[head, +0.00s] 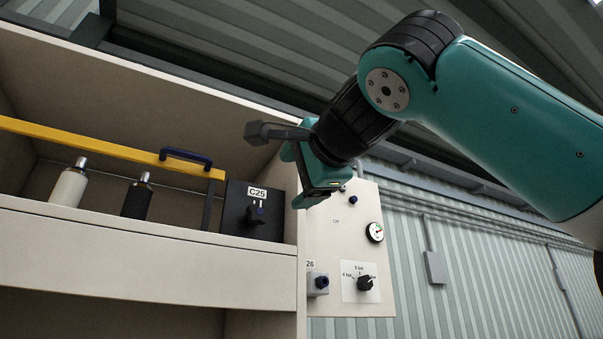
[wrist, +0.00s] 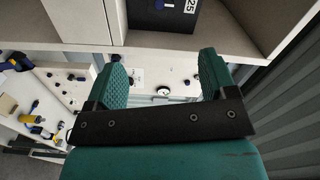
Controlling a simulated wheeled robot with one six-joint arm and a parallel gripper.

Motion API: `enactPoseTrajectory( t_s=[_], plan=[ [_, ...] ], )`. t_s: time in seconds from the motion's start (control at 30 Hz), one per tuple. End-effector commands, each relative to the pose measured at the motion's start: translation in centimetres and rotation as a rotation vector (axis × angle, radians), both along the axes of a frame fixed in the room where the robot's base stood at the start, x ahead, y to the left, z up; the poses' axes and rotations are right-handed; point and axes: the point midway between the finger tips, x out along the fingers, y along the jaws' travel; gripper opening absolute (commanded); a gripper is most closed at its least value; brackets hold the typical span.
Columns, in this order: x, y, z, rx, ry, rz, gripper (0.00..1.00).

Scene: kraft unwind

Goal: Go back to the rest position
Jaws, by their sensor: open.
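My gripper (head: 318,196) hangs in front of the right end of the cabinet in the head view, pointing down. In the wrist view my gripper (wrist: 163,80) shows two teal padded fingers set wide apart with nothing between them. Beyond the fingers the wrist view shows a pale panel with a small round gauge (wrist: 163,92). The rest position itself is not marked in either view.
A cabinet shelf (head: 150,245) holds a white bottle (head: 70,187), a black bottle (head: 137,200) and a black C25 box (head: 252,212). A yellow bar (head: 110,147) with a blue handle crosses it. A panel with a gauge (head: 375,232) and black knob (head: 365,283) is close by.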

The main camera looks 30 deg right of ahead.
Motion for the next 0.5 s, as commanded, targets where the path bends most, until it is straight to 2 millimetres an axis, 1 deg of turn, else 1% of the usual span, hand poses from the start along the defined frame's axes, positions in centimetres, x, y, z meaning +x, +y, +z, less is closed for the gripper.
enactPoseTrajectory(
  t_s=[0.1, 0.2, 0.5],
  plan=[
    [-0.59, -0.03, -0.01, 0.0, 0.002, 0.002, 0.78],
    [-0.75, -0.1, -0.03, -0.001, 0.002, -0.001, 0.78],
    [-0.74, -0.12, -0.05, -0.001, 0.002, -0.002, 0.78]
  ],
)
